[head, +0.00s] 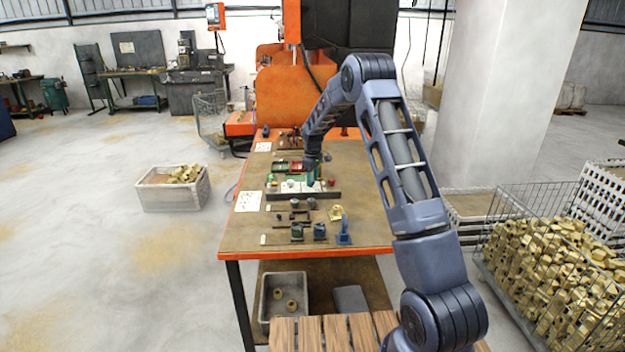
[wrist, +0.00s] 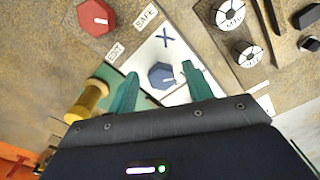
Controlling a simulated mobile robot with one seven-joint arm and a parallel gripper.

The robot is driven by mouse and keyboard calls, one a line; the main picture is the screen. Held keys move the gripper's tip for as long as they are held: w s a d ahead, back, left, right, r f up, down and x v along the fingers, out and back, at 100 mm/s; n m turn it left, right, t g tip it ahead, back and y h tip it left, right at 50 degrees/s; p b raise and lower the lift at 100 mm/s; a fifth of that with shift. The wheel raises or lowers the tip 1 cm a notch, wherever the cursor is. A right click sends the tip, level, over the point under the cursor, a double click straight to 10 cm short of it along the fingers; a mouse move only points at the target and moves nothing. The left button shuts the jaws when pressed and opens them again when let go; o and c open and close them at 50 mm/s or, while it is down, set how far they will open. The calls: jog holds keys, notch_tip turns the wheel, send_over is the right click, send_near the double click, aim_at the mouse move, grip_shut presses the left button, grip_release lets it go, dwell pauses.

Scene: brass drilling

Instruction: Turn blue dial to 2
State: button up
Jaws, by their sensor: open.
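The blue dial (wrist: 161,76) is a hexagonal knob on a white plate in the wrist view. A short pale line marks its lower right side. A dark X is drawn on the plate above it. My gripper (wrist: 159,71) is open, with one teal finger on each side of the dial. I cannot tell whether the fingers touch it. No number 2 is readable. In the head view my gripper (head: 312,180) is low over the white panel on the workbench, and the blue dial cannot be made out there.
A red hexagonal dial (wrist: 96,17) sits at the upper left, near SAFE and EDIT labels. A brass knob (wrist: 88,99) stands beside the left finger. Two white round dials lie at the upper right. The workbench (head: 250,235) holds several small fixtures, including a blue stand (head: 344,236).

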jog(key=shift+f, duration=0.15)
jog(key=c, duration=1)
jog(key=shift+m, duration=0.3)
jog(key=m, duration=0.5)
jog(key=shift+s+a+m, duration=0.15)
jog(key=shift+a+m, duration=0.05)
jog(key=shift+m, duration=0.1)
jog(key=m, duration=0.5)
jog(key=shift+a, duration=0.15)
jog(key=shift+m, duration=0.4)
jog(key=o, duration=1)
